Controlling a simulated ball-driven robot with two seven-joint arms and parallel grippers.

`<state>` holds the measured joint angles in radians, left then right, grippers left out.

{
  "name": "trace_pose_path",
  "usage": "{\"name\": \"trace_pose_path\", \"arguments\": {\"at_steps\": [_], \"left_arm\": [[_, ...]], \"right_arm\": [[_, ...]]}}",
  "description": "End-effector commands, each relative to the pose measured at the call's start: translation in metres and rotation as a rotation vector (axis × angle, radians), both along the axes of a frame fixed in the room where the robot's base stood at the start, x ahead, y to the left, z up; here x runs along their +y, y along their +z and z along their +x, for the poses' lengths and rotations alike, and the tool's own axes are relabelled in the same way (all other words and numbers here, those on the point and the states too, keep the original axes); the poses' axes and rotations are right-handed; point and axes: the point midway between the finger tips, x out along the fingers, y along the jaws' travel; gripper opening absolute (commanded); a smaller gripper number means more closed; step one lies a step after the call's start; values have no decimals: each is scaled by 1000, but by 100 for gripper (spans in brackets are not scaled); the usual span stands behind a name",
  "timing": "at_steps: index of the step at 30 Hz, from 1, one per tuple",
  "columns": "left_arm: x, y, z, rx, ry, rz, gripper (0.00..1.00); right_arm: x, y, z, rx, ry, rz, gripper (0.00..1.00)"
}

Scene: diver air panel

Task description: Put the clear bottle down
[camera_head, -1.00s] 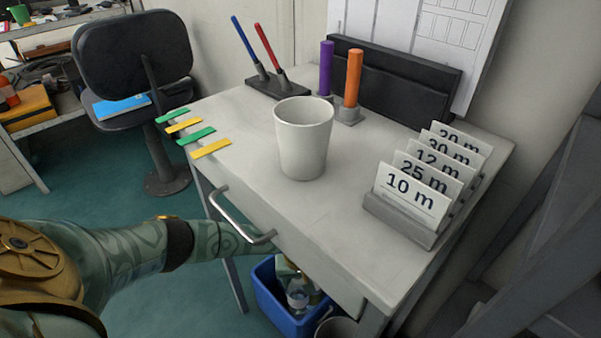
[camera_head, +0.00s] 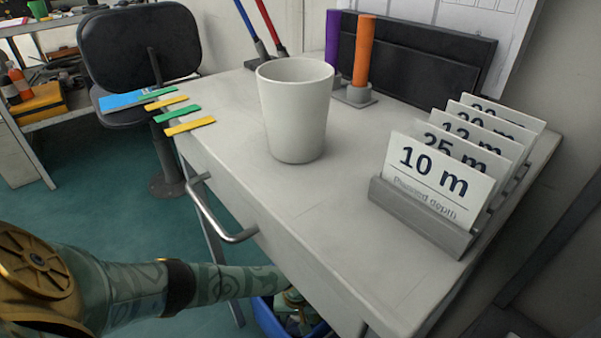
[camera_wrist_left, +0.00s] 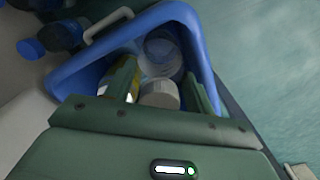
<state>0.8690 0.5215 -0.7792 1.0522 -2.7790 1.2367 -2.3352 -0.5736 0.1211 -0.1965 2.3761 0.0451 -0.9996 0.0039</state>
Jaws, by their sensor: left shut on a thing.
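My left gripper (camera_wrist_left: 162,90) is shut on the clear bottle (camera_wrist_left: 160,50), with its pale round cap between the fingers. The bottle is inside or just over the blue crate (camera_wrist_left: 203,50); whether it touches the bottom cannot be told. In the head view my left arm reaches below the table edge, and the blue crate (camera_head: 268,320) shows only in part there. The gripper itself is mostly hidden in that view. My right gripper is not in view.
The table (camera_head: 320,215) above the arm carries a white cup (camera_head: 296,115), depth cards (camera_head: 435,180) and coloured strips (camera_head: 190,126). A drawer handle (camera_head: 215,215) juts out near my arm. Green floor is open at left.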

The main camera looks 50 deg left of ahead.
Motion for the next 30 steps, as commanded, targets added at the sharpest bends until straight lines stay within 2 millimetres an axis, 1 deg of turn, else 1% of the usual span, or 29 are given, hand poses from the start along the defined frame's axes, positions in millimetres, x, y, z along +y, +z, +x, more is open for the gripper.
{"name": "trace_pose_path", "arguments": {"at_steps": [7, 21, 22, 23, 30], "left_arm": [[0, 2, 1, -4, 0, 1, 9], [0, -10, 1, -4, 0, 1, 9], [0, -10, 1, -4, 0, 1, 57], [0, -10, 1, -4, 0, 1, 63], [1, -10, 0, -1, 1, 1, 63]], "right_arm": [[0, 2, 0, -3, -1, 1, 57], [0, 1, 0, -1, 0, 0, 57], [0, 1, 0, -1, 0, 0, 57], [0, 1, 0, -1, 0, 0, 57], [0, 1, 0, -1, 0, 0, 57]]}}
